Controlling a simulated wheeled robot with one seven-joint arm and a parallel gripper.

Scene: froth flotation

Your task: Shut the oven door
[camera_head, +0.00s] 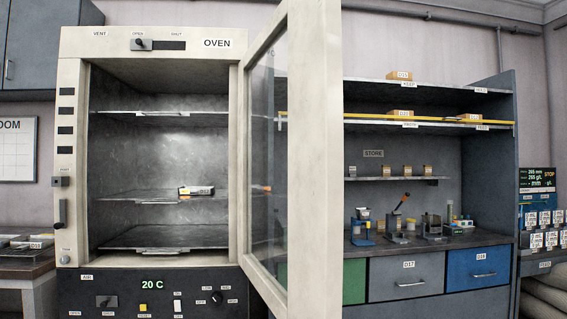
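The door has a cream frame and a glass pane (262,160). A small white and dark item with a yellow part (196,191) lies on the middle shelf. A handle shows on the left of the oven front (60,212). My gripper is not in view.
A grey store shelf unit (507,160) with boxes, small instruments and drawers (406,277) stands behind the door at right. A bench with trays (25,262) is at the left edge. The oven's control panel (150,295) reads 20 C.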

